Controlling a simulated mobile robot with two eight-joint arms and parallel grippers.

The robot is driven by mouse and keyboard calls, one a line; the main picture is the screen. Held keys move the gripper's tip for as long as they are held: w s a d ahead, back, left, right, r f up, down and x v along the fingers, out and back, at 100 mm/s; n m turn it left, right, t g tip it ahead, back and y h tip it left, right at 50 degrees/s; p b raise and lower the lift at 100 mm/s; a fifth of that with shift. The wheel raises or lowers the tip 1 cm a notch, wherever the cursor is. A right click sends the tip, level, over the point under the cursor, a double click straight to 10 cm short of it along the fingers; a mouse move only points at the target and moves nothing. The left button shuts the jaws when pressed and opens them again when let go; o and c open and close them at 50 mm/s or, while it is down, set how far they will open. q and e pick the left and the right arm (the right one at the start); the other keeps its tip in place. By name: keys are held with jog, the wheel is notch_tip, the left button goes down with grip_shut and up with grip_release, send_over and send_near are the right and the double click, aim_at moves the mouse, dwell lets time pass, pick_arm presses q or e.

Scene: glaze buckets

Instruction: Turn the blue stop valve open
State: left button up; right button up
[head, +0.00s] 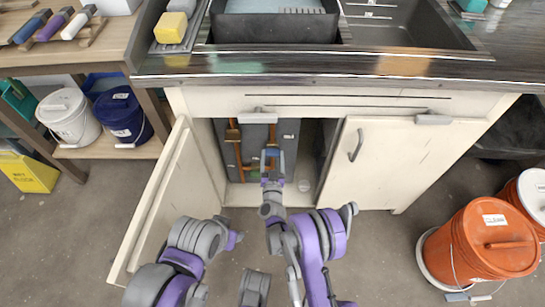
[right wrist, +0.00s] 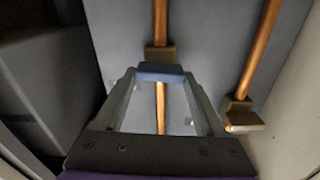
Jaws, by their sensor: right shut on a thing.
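The blue stop valve handle (head: 271,153) is inside the open cabinet under the sink, on a vertical copper pipe (head: 272,132). My right gripper (head: 272,168) reaches in through the open left doorway and is shut on the handle. In the right wrist view the blue handle (right wrist: 160,70) lies crosswise between the two fingertips, below a brass-coloured fitting (right wrist: 159,56). The fingers hide part of the valve body. My left arm is folded at the lower left of the head view; its gripper cannot be made out.
The left cabinet door (head: 158,205) stands open beside my arms; the right door (head: 375,163) is shut. A second copper pipe (head: 233,134) runs to the left inside. An orange bucket (head: 490,240) stands on the floor at right. A shelf at left holds a white bucket (head: 68,116) and a blue bucket (head: 122,112).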

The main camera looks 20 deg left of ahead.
jog(key=m, duration=0.4)
jog(key=shift+d, duration=0.1)
jog(key=m+b, duration=0.1)
jog(key=m, duration=0.3)
jog(key=shift+w+m, duration=0.1)
jog(key=shift+m, duration=0.3)
jog(key=m, duration=0.4)
jog(key=shift+d+f, duration=0.1)
jog(key=shift+f, duration=0.05)
jog(key=shift+m, duration=2.1)
jog(key=o, duration=1.3)
jog(key=shift+f, duration=0.1)
